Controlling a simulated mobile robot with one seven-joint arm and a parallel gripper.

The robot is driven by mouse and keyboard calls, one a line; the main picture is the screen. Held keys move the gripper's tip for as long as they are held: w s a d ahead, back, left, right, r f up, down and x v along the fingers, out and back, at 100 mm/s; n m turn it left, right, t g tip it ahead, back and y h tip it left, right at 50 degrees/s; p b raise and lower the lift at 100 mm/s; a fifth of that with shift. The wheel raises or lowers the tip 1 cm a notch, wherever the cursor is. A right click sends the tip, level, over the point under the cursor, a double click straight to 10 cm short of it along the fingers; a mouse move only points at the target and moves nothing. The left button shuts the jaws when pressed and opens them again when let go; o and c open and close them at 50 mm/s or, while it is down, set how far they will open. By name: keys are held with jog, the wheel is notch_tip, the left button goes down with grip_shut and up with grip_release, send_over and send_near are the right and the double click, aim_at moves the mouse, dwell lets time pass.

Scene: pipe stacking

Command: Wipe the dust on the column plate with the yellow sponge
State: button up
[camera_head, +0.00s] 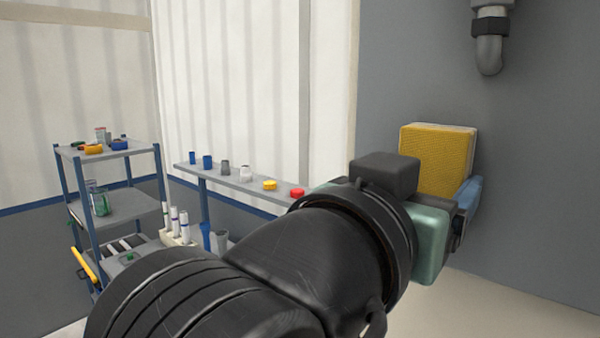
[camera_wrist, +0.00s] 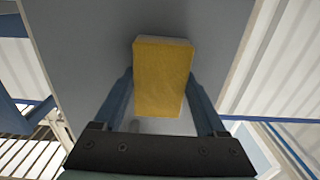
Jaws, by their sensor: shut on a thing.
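The yellow sponge (camera_head: 438,160) has a paler layer along its far side. It is held upright in my gripper (camera_head: 458,192), in front of the grey column plate (camera_head: 540,190) at the right. In the wrist view the sponge (camera_wrist: 163,75) sits between the two blue fingers of my gripper (camera_wrist: 160,88), which are shut on its sides. The plate (camera_wrist: 90,50) fills the background behind it. I cannot tell whether the sponge touches the plate. A pale patch (camera_wrist: 160,126) shows below the sponge in the wrist view; I cannot tell whether it is dust.
A grey pipe end (camera_head: 489,50) juts from the plate's top. A narrow shelf (camera_head: 220,177) with cups and red and yellow caps stands left of my arm. A blue-framed cart (camera_head: 128,205) with parts stands further left. The plate right of the sponge is clear.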

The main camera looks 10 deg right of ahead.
aim_at(565, 199)
jog(key=shift+s+d+p, duration=0.2)
jog(key=shift+s+d, duration=0.7)
jog(key=shift+s, duration=0.3)
jog(key=shift+s+d+p, duration=0.25)
jog(key=shift+s+d, duration=0.7)
jog(key=shift+s, duration=0.2)
jog(key=shift+s+d+p, duration=0.2)
jog(key=shift+s+d, duration=0.7)
jog(key=shift+s, duration=0.3)
jog(key=shift+s+d+f+b, duration=0.1)
jog(key=shift+s+d+b, duration=0.2)
jog(key=shift+b, duration=0.1)
jog(key=shift+s+d, duration=0.25)
jog(key=shift+s, duration=0.15)
jog(key=shift+b, duration=0.4)
jog(key=shift+w+a, duration=0.1)
jog(key=w+a, duration=0.9)
jog(key=w, duration=0.2)
jog(key=shift+w, duration=0.2)
jog(key=shift+v, duration=3)
